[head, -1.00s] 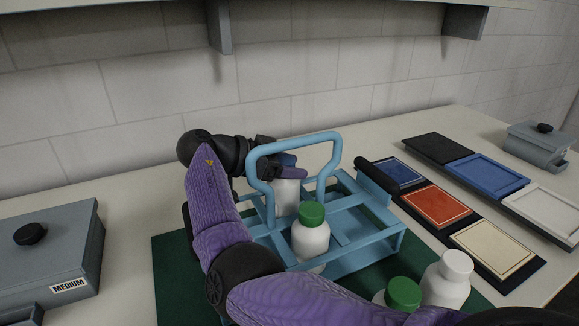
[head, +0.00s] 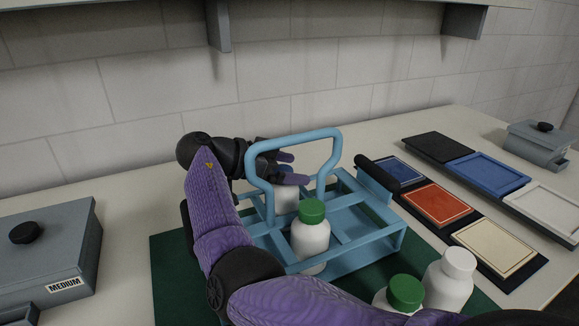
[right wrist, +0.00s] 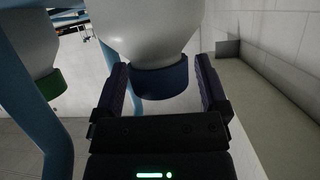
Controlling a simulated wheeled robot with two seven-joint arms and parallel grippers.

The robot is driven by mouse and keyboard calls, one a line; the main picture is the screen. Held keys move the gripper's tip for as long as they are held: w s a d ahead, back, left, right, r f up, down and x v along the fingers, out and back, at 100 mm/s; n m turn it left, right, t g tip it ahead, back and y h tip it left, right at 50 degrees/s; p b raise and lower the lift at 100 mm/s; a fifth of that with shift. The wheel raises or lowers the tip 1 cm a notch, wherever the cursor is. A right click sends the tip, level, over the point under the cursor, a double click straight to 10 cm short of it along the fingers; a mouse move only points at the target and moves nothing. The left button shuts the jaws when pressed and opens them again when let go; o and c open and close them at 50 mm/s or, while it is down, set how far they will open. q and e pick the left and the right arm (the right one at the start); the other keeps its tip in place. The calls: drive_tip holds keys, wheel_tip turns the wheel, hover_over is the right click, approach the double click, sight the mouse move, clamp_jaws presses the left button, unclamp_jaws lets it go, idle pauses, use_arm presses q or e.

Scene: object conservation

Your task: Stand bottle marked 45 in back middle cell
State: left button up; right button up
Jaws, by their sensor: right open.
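A white bottle (head: 287,198) stands upright in the back row of the blue carrier (head: 375,246), behind its handle. Its dark blue cap (right wrist: 162,82) shows in the right wrist view. I cannot tell for sure which back cell holds it, and no number is readable. My right gripper (head: 289,169) is open, with its fingers on either side of the cap; it also shows in the right wrist view (right wrist: 165,92). The bottle's lower part is hidden by the carrier and a front bottle. My left gripper is not in view.
A green-capped bottle (head: 311,238) stands in the carrier's front row. Another green-capped bottle (head: 404,293) and a white-capped bottle (head: 450,278) stand at front right. Coloured trays (head: 436,203) lie right; a grey MEDIUM box (head: 60,250) is left. The carrier handle (head: 294,140) rises beside my gripper.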

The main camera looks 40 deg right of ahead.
drive_tip(key=shift+r, duration=0.3)
drive_tip(key=shift+w+a+r+p, duration=0.1)
drive_tip(key=shift+a+r+p, duration=0.05)
drive_tip(key=shift+r+p, duration=0.55)
use_arm(q)
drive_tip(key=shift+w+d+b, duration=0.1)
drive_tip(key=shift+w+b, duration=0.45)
drive_tip(key=shift+b, duration=0.1)
use_arm(e)
drive_tip(key=v, duration=0.6)
drive_tip(key=shift+w+a, duration=0.15)
drive_tip(key=shift+a, duration=0.3)
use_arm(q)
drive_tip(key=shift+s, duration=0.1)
use_arm(e)
drive_tip(key=shift+f, duration=0.1)
